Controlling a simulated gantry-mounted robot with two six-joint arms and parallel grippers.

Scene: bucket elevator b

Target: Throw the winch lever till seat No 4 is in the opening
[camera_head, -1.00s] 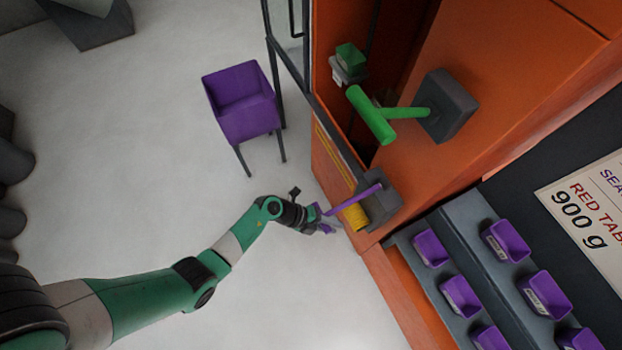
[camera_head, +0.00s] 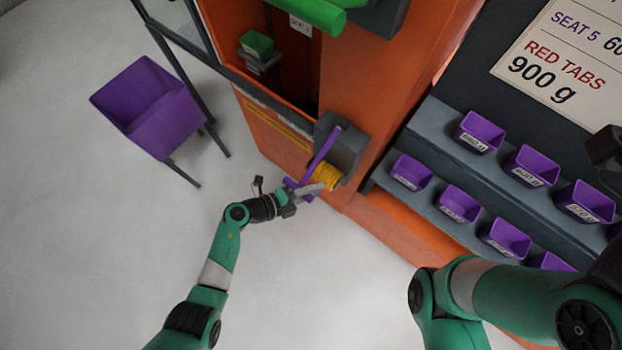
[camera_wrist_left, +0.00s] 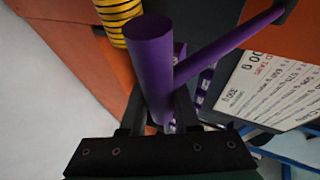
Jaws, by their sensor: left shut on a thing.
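The winch lever (camera_head: 324,154) is a purple bar rising to a dark grey box (camera_head: 345,141) on the orange housing, beside a yellow-wound drum (camera_head: 326,175). My left gripper (camera_head: 297,191) is shut on the lever's purple handle at its low end. In the left wrist view the thick purple handle (camera_wrist_left: 150,55) stands between the fingers. A green block (camera_head: 257,45) sits on a grey carrier (camera_head: 262,63) in the tall opening of the orange housing. A white label (camera_head: 299,25) shows higher up, too small to read.
A purple bin (camera_head: 150,108) on legs stands at left beside a dark frame post. Grey shelves with several labelled purple trays (camera_head: 480,132) are at right, below a sign board (camera_head: 562,62). A large green handle (camera_head: 308,12) juts out at the top. The pale floor is clear.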

